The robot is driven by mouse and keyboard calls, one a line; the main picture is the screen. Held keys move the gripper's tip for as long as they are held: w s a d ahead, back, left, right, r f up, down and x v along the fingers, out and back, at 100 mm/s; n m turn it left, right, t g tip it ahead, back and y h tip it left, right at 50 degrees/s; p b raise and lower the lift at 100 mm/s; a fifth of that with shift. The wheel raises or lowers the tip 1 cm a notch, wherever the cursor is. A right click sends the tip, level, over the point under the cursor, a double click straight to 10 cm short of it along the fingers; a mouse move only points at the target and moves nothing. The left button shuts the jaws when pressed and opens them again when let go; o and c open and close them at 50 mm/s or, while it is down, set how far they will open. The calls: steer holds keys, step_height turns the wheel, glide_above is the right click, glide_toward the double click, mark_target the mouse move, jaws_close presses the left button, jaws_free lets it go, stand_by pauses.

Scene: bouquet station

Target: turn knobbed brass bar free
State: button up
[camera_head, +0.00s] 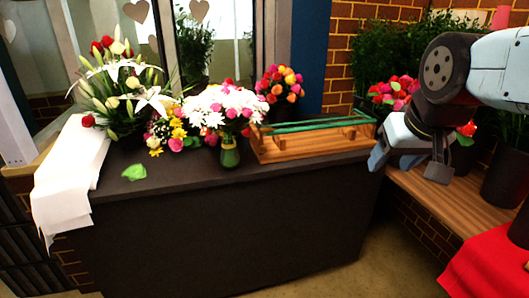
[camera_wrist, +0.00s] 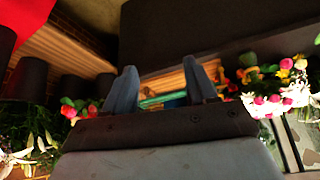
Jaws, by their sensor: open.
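I cannot pick out a knobbed brass bar in either view. A wooden rack (camera_head: 300,148) with green bars (camera_head: 315,124) across it stands at the right end of the dark counter; small fittings on it are too small to tell. My gripper (camera_head: 408,170) hangs in the air to the right of the rack, past the counter's right end, apart from it. Its two fingers are spread and nothing shows between them. In the wrist view my gripper (camera_wrist: 162,84) is open, with a green bar (camera_wrist: 158,101) and part of the wooden rack beyond the fingers.
The dark counter (camera_head: 240,225) holds white lilies (camera_head: 120,85), a vase (camera_head: 230,152) of white and pink flowers, other bouquets, a green leaf (camera_head: 134,172) and white paper (camera_head: 68,175). At right are a wooden bench (camera_head: 455,205), dark pots (camera_head: 505,178) and a red cloth (camera_head: 495,265).

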steer(key=w+a+f+n+t+y, duration=0.1)
steer(key=w+a+f+t, duration=0.1)
steer(key=w, duration=0.6)
steer(key=w+a+f+t, duration=0.1)
steer(key=w+a+f, duration=0.15)
steer(key=w, duration=0.55)
steer(key=n+t+y, duration=0.2)
steer(key=t+y, duration=0.2)
steer(key=t, duration=0.5)
glide_toward(263, 150)
steer(key=x, duration=0.8)
steer(key=shift+w+f, duration=0.1)
steer(key=shift+w, duration=0.05)
jaws_close()
